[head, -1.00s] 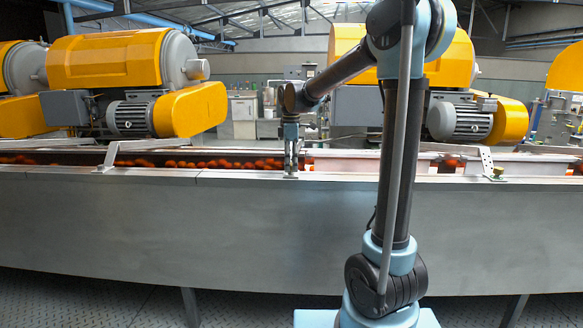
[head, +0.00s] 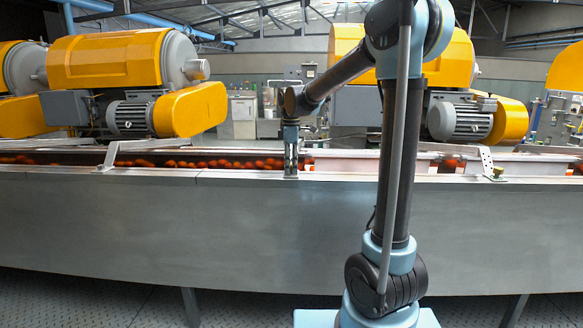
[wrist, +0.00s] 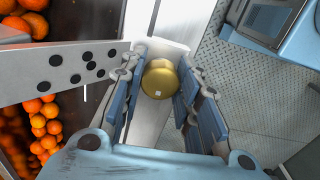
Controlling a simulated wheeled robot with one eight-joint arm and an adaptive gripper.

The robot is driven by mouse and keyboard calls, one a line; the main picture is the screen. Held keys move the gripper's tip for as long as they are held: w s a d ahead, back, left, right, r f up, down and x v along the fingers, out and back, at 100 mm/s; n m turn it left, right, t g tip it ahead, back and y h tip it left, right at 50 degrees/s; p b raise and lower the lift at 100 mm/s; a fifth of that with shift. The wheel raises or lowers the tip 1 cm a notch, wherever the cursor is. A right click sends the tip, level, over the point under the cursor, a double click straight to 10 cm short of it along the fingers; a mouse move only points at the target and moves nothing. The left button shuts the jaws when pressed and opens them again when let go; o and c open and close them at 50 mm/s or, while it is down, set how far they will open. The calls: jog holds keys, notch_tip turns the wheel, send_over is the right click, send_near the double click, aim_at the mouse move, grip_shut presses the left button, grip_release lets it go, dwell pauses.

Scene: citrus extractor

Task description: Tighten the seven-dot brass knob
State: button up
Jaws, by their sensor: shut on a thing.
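The brass knob (wrist: 160,80) is round and gold with a small pale square mark on its top. In the wrist view it sits on a pale metal strip beside a plate with several black dots (wrist: 65,68). My gripper (wrist: 159,84) points down with its two blue fingers on either side of the knob, shut on it. In the head view my gripper (head: 291,165) is at the trough's front edge and hides this knob. How tight the knob is cannot be seen.
A long steel trough (head: 180,225) holds oranges (head: 210,163) behind its front edge. Another brass knob (head: 497,171) and dotted plate (head: 486,158) stand farther right. Slanted metal brackets (head: 135,152) and yellow machines (head: 105,60) are nearby. The floor (wrist: 235,85) in front is clear.

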jog(key=shift+w, duration=0.1)
jog(key=m, duration=0.4)
jog(key=shift+m, duration=0.4)
jog(key=m, duration=0.4)
jog(key=shift+m, duration=0.3)
jog(key=m, duration=0.4)
jog(key=shift+m, duration=2.5)
jog(key=o, duration=1.1)
